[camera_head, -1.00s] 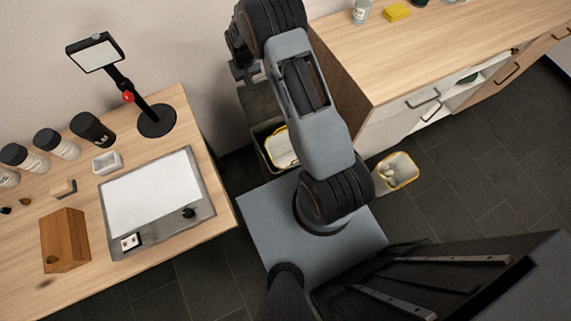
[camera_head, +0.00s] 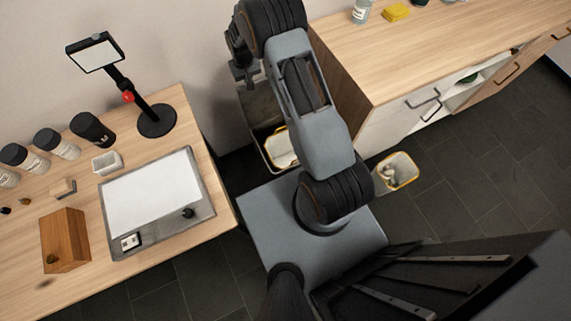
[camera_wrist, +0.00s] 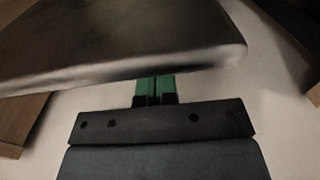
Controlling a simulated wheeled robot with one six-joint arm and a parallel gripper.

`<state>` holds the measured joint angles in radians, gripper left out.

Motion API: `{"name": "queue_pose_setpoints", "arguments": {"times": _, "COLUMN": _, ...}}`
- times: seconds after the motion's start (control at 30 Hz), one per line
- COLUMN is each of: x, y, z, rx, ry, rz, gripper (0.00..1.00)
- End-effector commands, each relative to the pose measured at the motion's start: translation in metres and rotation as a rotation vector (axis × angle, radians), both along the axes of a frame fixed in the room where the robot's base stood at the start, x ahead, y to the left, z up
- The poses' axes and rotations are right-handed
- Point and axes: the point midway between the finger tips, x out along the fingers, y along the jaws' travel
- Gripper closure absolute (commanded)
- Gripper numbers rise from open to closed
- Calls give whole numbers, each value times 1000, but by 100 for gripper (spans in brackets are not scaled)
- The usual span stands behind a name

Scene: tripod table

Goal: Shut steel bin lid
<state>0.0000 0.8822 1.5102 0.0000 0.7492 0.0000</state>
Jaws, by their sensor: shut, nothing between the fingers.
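The steel bin (camera_head: 268,157) stands on the floor between the table and the counter, with a white liner with a yellow edge in its mouth. Its lid (camera_head: 259,108) is raised at the wall side, leaving the mouth open. My gripper (camera_head: 247,82) is partly hidden behind my arm, at the upper edge of the lid. In the wrist view the lid (camera_wrist: 120,38) is a large grey plate across the top. My green fingertips (camera_wrist: 155,87) are shut and empty at its lower edge. I cannot tell whether they touch it.
A second bin with a yellow rim (camera_head: 397,171) stands on the floor to the right. The wooden table (camera_head: 216,178) with jars and a stand is at left. The wooden counter (camera_head: 345,75) is at right. My arm hides part of the steel bin.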

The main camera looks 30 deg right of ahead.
Motion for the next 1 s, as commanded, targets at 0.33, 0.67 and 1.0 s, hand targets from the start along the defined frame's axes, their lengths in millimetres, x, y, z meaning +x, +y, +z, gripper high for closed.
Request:
{"name": "queue_pose_setpoints", "arguments": {"times": 0.33, "x": -2, "y": 0, "z": 0, "rx": 0, "ry": 0, "rz": 0, "gripper": 100}}
{"name": "queue_pose_setpoints", "arguments": {"times": 0.67, "x": -18, "y": 0, "z": -4, "rx": 0, "ry": 2, "rz": 0, "gripper": 100}}
{"name": "queue_pose_setpoints", "arguments": {"times": 1.0, "x": -32, "y": 0, "z": -7, "rx": 0, "ry": 1, "rz": 0, "gripper": 100}}
